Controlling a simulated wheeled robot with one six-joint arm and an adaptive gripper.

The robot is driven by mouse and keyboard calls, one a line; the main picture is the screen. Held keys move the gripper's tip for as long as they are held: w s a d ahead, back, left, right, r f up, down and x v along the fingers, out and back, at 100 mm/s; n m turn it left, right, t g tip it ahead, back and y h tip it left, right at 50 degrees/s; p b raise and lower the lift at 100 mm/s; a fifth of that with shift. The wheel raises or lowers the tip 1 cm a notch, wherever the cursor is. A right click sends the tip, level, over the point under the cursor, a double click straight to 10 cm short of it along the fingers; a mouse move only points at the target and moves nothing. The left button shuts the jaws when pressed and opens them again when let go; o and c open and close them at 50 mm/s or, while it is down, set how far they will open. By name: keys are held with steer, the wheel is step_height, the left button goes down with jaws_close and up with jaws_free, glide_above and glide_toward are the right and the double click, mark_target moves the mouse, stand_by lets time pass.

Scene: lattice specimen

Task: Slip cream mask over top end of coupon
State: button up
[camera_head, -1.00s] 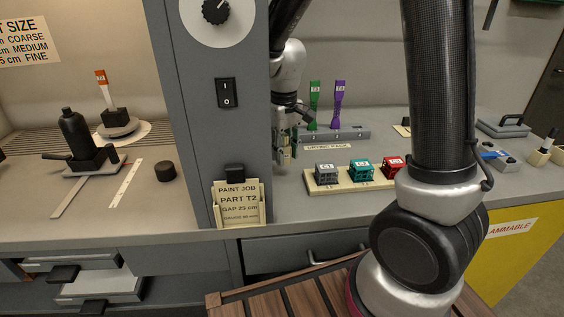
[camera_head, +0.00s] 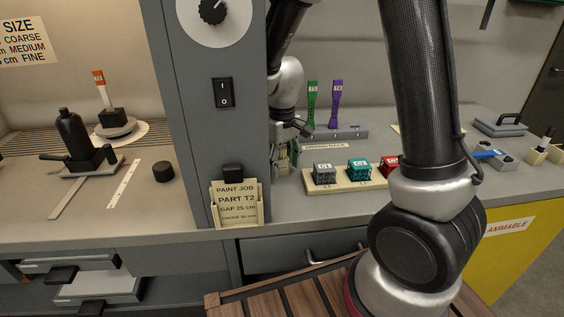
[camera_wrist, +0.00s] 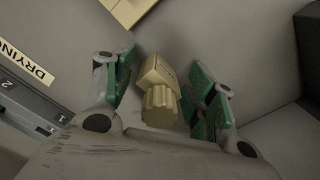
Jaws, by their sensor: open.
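The cream mask (camera_wrist: 154,72), a small block with a ribbed round end, stands on the grey bench between my fingers in the wrist view. My gripper (camera_wrist: 165,86) is open, with green-padded fingers on either side of the mask and gaps visible on both sides. In the head view my gripper (camera_head: 284,158) is low over the bench, partly hidden by the grey pillar. An orange-topped coupon (camera_head: 100,92) stands upright in a black holder on a round turntable at left. Green (camera_head: 312,103) and purple (camera_head: 336,103) coupons stand in the drying rack (camera_head: 345,133).
The grey pillar (camera_head: 222,140) with switch and job card separates the left booth from my gripper. A cream tray (camera_head: 345,184) holds several coloured blocks right of my gripper. A black bottle (camera_head: 72,130) stands near the turntable. A dark block edges the wrist view at right.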

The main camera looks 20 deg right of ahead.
step_height(320, 180, up, 12)
steer(key=shift+d+r, duration=0.1)
steer(key=shift+r, duration=0.15)
steer(key=s+d+r+m+t, duration=0.2)
steer(key=s+d+r, duration=0.1)
steer(key=s+d, duration=0.4)
steer(key=s+d+r+m+t, duration=0.2)
steer(key=s+d+r, duration=0.2)
steer(key=s, duration=0.9)
steer(key=d, duration=0.3)
steer(key=shift+d, duration=0.35)
steer(key=shift+o, duration=0.4)
steer(key=shift+r, duration=0.1)
